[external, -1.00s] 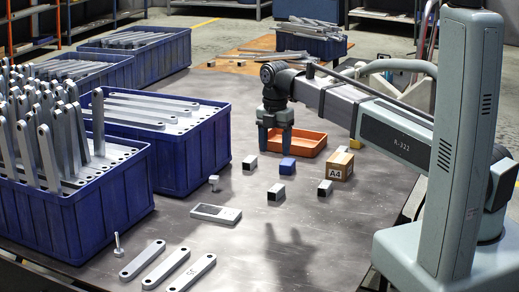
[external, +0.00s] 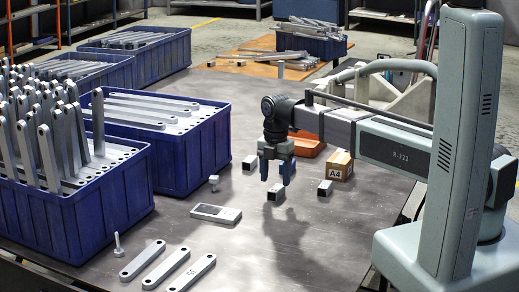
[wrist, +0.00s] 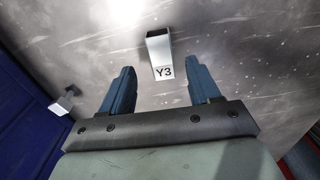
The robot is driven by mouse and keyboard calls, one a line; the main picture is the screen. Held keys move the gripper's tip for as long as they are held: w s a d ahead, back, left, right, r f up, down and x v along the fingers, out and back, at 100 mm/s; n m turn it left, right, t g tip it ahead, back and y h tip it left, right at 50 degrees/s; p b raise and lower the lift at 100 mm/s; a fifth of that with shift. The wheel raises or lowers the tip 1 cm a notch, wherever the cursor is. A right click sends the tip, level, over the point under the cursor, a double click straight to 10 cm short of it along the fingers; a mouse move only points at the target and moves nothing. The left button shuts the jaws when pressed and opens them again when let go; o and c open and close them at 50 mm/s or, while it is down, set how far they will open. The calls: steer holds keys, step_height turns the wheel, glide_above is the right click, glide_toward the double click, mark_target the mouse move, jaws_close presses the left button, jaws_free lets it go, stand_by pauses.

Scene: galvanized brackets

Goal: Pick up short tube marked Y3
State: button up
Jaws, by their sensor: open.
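The short tube marked Y3 (wrist: 159,54) lies on the grey table in the wrist view, its black-on-white label facing me. In the external view my gripper (external: 277,180) points down over the table. A short tube (external: 275,193) shows right by its fingertips and appears to be the Y3 one; its mark cannot be read there.
Other short tubes (external: 325,188) and (external: 250,162) stand nearby. A cardboard box marked A4 (external: 341,166) and an orange tray (external: 308,146) are behind. Blue crates (external: 190,150) line the left. Table to the front right is clear.

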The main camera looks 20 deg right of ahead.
mark_target(276, 188)
steer(key=shift+d+f, duration=0.15)
steer(key=shift+f, duration=1.9)
jaws_close()
